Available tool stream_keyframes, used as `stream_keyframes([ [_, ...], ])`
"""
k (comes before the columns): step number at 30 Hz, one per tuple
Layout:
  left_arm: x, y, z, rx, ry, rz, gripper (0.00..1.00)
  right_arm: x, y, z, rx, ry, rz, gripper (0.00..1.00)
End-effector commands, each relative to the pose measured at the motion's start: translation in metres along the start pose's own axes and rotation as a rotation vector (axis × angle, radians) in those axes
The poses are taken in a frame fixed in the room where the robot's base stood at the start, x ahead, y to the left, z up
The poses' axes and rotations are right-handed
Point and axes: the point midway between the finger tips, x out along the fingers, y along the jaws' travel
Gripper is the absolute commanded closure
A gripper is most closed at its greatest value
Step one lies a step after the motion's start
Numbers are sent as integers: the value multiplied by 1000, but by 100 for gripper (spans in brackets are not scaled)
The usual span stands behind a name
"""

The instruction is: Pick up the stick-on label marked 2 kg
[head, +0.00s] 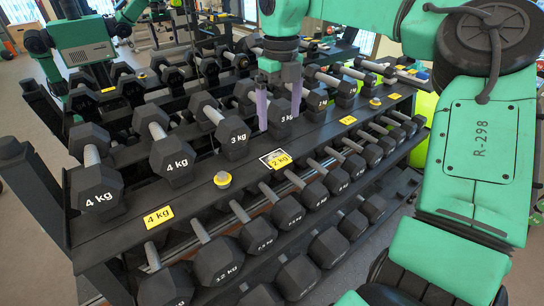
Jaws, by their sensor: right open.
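The yellow label marked 2 kg (280,160) lies on the front edge of the rack's upper shelf, near the middle of the head view. A small black-and-white piece (267,156) shows just behind and left of it. My right gripper (279,122) points down above the upper shelf, behind the label and apart from it in the picture. Its two purple fingers are spread, with nothing held. In the picture they flank the dark head of a 3 kg dumbbell (281,113); whether they touch it I cannot tell. My left gripper cannot be made out.
Dumbbells crowd both the upper shelf (118,222) and the lower row. A 4 kg label (158,217) and a round yellow knob (222,179) sit on the shelf edge left of the 2 kg label. Another yellow label (347,120) is to the right. Bare shelf edge lies between them.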

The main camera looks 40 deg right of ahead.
Motion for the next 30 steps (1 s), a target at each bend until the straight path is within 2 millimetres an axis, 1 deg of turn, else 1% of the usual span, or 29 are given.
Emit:
stream_keyframes([
  [1,0,2,12,0,-19,3,50,14,0,-1,-1,4,3,0],
  [3,-1,5,29,-1,-46,7,50,34,0,-1,-1,3,4,0],
  [6,-4,7,44,-1,-71,10,50,55,0,0,0,2,4,0],
  [7,-4,7,46,-1,-73,10,50,60,0,0,1,2,4,0],
  [10,-6,6,42,-1,-67,9,50,72,0,-1,0,0,3,0],
  [11,-7,6,38,-1,-62,8,50,75,-1,-2,1,1,4,0],
  [15,-15,2,15,-1,-25,3,50,101,-3,-7,1,2,6,0],
  [18,-15,1,11,-1,-18,2,50,118,-3,-5,2,0,4,0],
  [21,-15,2,14,-1,-24,3,50,122,-3,-5,2,-2,3,0],
  [30,-13,2,21,-2,-36,4,50,123,-3,-5,2,-2,3,0],
])
